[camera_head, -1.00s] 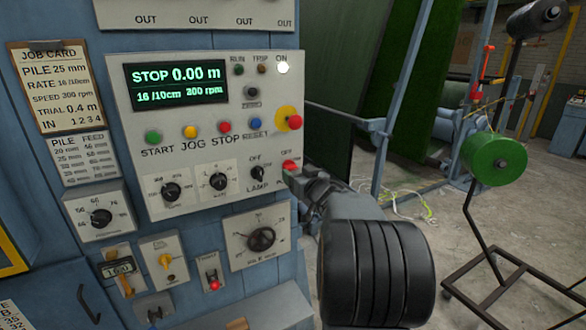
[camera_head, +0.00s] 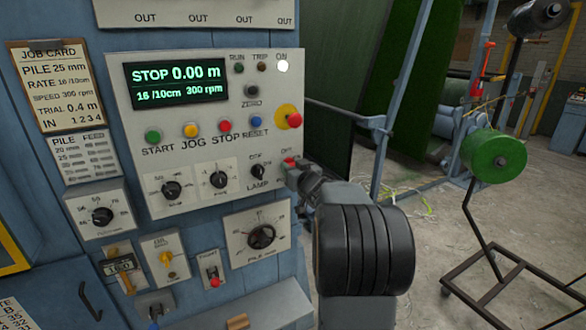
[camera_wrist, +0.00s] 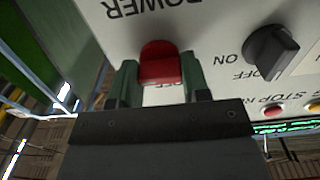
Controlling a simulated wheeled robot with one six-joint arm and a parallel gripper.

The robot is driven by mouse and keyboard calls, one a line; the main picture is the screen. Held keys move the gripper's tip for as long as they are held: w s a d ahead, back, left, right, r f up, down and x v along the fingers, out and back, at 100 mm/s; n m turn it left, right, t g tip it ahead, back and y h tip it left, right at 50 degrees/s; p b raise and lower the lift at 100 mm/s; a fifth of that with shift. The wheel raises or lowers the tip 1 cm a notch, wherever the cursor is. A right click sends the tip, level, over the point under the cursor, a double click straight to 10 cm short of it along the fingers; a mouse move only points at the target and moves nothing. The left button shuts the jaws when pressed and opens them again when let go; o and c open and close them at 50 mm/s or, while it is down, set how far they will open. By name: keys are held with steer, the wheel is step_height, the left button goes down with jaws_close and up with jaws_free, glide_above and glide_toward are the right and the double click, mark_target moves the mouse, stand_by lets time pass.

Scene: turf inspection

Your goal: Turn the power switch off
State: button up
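The red power switch (camera_wrist: 160,63) sits on the pale control panel (camera_wrist: 215,20), under the upside-down word POWER in the wrist view. In the head view its red handle (camera_head: 289,161) shows at the panel's lower right, partly covered by my gripper (camera_head: 295,172). In the wrist view my gripper (camera_wrist: 160,78) has one green finger on each side of the red handle, and both appear to touch it. The word OFF shows near the switch in the head view. The ON lamp (camera_head: 283,66) at the panel's top right glows white.
The black lamp knob (camera_head: 258,171) is just left of the switch, and a red mushroom button on a yellow disc (camera_head: 287,116) is above it. A green roll on a stand (camera_head: 494,157) is at the right.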

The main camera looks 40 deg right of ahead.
steer(key=c, duration=0.4)
steer(key=shift+n+b, duration=0.3)
steer(key=n+b, duration=0.2)
steer(key=shift+f+n, duration=0.15)
steer(key=shift+n, duration=0.25)
steer(key=n+b, duration=0.3)
steer(key=n, duration=0.1)
steer(key=shift+n, duration=0.3)
steer(key=n+b, duration=0.3)
steer(key=n, duration=0.2)
steer(key=shift+n+b, duration=1.25)
steer(key=shift+n, duration=1.15)
